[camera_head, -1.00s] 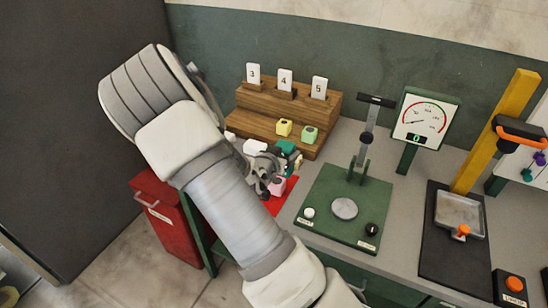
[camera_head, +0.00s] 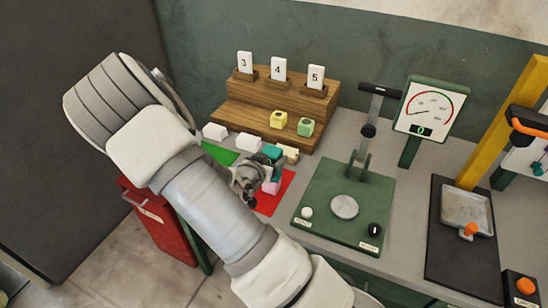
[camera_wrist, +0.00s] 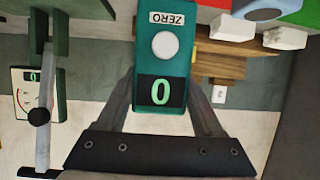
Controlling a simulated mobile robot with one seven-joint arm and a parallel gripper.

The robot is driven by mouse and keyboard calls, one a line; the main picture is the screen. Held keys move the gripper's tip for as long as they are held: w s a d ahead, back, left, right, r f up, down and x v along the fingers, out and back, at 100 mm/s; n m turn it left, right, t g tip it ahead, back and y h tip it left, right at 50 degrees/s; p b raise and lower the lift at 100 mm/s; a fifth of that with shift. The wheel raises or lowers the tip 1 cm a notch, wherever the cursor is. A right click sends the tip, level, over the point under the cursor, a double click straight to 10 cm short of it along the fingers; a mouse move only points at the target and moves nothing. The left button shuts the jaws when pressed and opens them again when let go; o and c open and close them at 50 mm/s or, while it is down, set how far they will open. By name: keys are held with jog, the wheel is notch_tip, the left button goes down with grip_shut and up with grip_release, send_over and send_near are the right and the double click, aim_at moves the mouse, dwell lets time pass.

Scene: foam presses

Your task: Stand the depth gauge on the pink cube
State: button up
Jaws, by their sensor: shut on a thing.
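The depth gauge is a teal box with a lit 0 display and a white ZERO button, large between my fingers in the wrist view (camera_wrist: 165,85). In the head view its teal top (camera_head: 272,152) shows just above the pink cube (camera_head: 270,187), which sits on the red mat (camera_head: 284,185). My gripper (camera_head: 258,172) is shut on the gauge, close to the cube. The arm and gripper partly hide the cube and the gauge's lower end. I cannot tell whether gauge and cube touch.
A wooden rack (camera_head: 262,97) with cards 3, 4 and 5 stands behind, with yellow (camera_head: 279,119) and green (camera_head: 306,127) cubes. White blocks (camera_head: 215,132) and a green mat (camera_head: 217,153) lie left. A green press (camera_head: 343,230) with a dial stands right.

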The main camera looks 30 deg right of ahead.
jog(key=shift+f, duration=0.15)
jog(key=shift+f, duration=0.2)
jog(key=o, duration=1.5)
jog(key=shift+r, duration=0.1)
